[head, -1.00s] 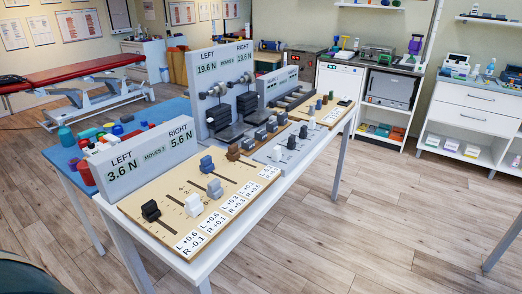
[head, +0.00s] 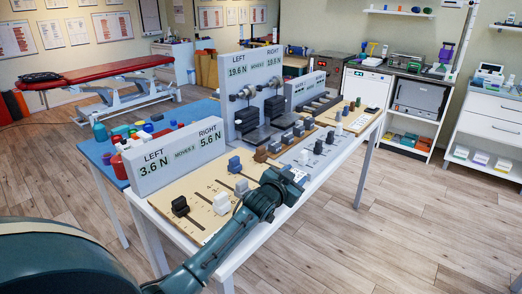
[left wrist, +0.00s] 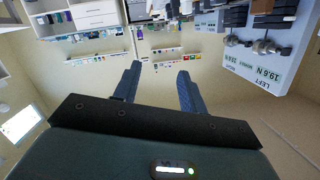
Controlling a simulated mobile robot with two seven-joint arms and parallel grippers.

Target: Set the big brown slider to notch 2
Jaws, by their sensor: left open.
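A brown slider block (head: 261,155) stands at the back right of the tan slider board (head: 178,232), beyond my left arm. The board also holds a black slider (head: 180,206), a white slider (head: 222,203) and blue sliders (head: 234,164). My left gripper (head: 297,177) is above the right part of the table, to the right of the brown block and apart from it. My arm hides the board's front right part and most of its labels. In the left wrist view the fingers (left wrist: 160,82) are open with nothing between them. My right gripper is not in view.
A display panel (head: 150,170) reads left 3.6 N, right 5.6 N behind the board. A taller panel (head: 239,92) with weights reads 19.6 N twice. A grey board (head: 304,155) with black and white knobs lies to the right. Floor in front is clear.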

